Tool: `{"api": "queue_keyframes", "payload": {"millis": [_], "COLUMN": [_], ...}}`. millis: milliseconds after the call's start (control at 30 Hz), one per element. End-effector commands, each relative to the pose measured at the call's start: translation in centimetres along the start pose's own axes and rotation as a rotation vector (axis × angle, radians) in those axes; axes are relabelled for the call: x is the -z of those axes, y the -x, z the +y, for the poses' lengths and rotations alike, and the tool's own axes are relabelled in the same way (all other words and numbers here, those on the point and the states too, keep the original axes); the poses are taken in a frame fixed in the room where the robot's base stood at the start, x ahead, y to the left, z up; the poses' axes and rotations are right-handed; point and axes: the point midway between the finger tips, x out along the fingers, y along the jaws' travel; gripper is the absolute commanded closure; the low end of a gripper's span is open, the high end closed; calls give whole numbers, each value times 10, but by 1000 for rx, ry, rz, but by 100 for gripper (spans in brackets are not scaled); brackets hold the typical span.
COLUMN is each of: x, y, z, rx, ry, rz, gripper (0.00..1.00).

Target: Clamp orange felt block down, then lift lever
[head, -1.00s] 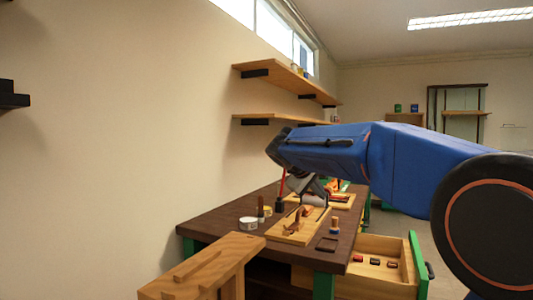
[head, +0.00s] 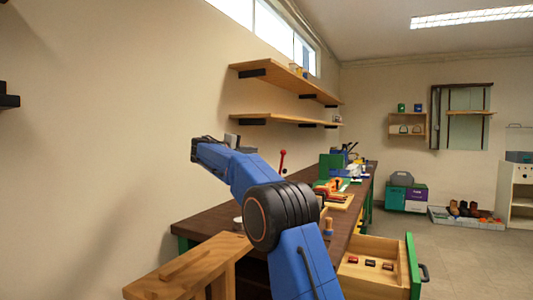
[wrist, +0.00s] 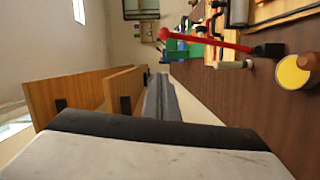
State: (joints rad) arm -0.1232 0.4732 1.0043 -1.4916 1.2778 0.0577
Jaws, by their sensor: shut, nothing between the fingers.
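My gripper (wrist: 160,98) is shut and empty in the wrist view, its narrow grey fingers together. In the head view my arm reaches up to the left, with its end raised in front of the wall, well above the bench. A red lever (head: 282,160) with a round red knob stands upright on the bench; it also shows in the wrist view (wrist: 208,40), with a black base. An orange piece (head: 336,185) lies on a wooden board farther along the bench; I cannot tell if it is the felt block. My arm hides the near board and its fixture.
The dark bench (head: 205,222) runs along the wall under two wooden shelves (head: 285,75). A wooden stand (head: 195,265) is in front at left. An open drawer (head: 375,268) holds small items at right. A pot (wrist: 297,70) stands near the lever base in the wrist view.

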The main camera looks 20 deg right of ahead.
Motion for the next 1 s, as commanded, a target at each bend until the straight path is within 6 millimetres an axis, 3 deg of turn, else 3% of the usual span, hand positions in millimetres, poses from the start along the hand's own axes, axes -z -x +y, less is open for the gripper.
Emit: {"api": "queue_keyframes", "payload": {"millis": [233, 700, 1000], "x": [2, 2, -8], "y": [-17, -85, -103], "z": [1, 1, 2], "rx": [-8, -7, -7], "ry": [0, 0, 1], "rz": [-2, -2, -1], "gripper": [100, 100, 100]}}
